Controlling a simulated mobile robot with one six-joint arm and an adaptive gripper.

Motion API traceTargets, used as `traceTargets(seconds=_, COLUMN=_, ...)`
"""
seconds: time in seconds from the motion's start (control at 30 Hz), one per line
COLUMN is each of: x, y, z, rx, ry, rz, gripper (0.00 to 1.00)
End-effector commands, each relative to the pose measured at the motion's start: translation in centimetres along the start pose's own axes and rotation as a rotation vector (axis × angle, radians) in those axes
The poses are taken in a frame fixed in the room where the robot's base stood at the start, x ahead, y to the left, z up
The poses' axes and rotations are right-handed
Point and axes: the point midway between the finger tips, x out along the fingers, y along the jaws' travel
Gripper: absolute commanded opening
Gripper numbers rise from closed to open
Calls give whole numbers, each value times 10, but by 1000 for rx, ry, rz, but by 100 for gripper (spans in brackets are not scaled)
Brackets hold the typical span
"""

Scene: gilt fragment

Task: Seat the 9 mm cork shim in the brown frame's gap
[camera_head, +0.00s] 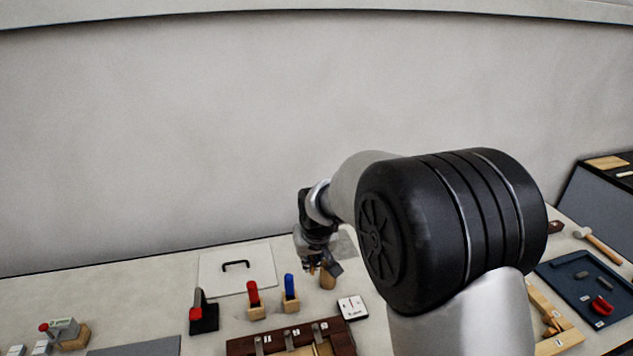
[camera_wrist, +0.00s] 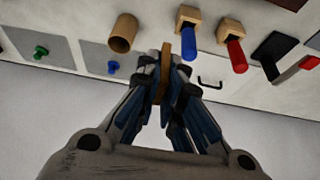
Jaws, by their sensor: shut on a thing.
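My gripper (camera_wrist: 168,75) is shut on a thin tan-brown strip (camera_wrist: 165,62) in the wrist view. It looks like the cork shim, but I cannot read its thickness. The strip stands out beyond the fingertips, and its lower part is hidden between them. In the head view my gripper (camera_head: 314,267) is over the back of the bench, beside a tan cylinder (camera_head: 327,281). A dark brown wooden frame (camera_head: 240,347) lies at the bottom edge, with several white number labels. It is partly cut off, and I cannot make out its gap clearly.
Red-handled (camera_head: 253,293) and blue-handled (camera_head: 290,287) tools stand in wooden blocks near my gripper. A white panel with a black handle (camera_head: 235,265) lies behind them. A small white device (camera_head: 352,307) is at right. A blue tray (camera_head: 565,272) lies far right. My arm hides the middle right.

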Motion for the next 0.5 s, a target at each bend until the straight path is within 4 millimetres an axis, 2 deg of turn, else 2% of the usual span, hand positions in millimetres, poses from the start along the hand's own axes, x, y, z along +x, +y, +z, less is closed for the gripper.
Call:
traceTargets(seconds=0.07, x=2, y=8, z=8, rx=12, ry=-2, rz=5, gripper=0)
traceTargets(seconds=0.17, x=5, y=29, z=31, rx=45, ry=-5, rz=18, gripper=0)
traceTargets(seconds=0.3, x=9, y=67, z=83, rx=115, ry=-5, rz=47, gripper=0)
traceTargets(seconds=0.5, x=7, y=105, z=157, rx=206, ry=-3, rz=84, gripper=0)
